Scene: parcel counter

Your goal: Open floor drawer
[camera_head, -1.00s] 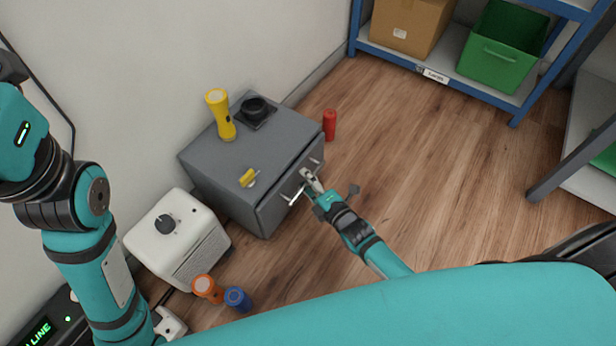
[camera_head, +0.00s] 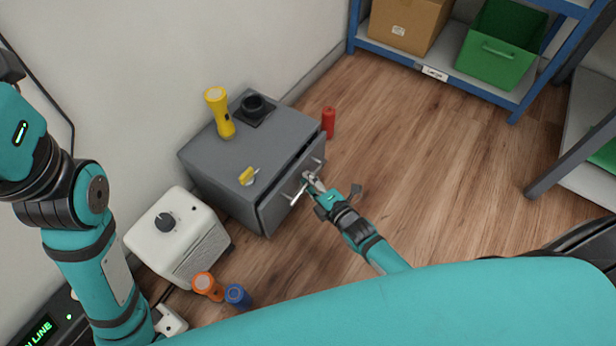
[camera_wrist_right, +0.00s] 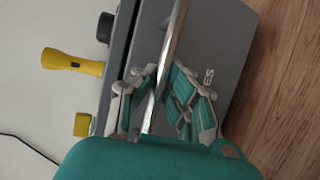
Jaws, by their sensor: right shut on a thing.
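The grey floor drawer cabinet (camera_head: 225,165) stands against the wall in the head view. Its drawer front (camera_head: 275,207) sits slightly out, with a dark gap along its top edge. The gap also shows in the right wrist view, beside the grey drawer front (camera_wrist_right: 225,40) with partly hidden lettering. My right gripper (camera_head: 310,181) is shut on the metal drawer handle (camera_head: 294,197). In the right wrist view, its fingers (camera_wrist_right: 160,88) lie on both sides of the handle bar (camera_wrist_right: 174,38). My left arm shows at the left, but its gripper is out of view.
A yellow flashlight (camera_head: 219,113), a black round item (camera_head: 255,106) and a small yellow item (camera_head: 247,175) are on the cabinet top. A red cylinder (camera_head: 328,123), orange flashlight (camera_head: 207,286), blue flashlight (camera_head: 237,296) and white box (camera_head: 175,235) stand nearby. Wooden floor right of the drawer is clear.

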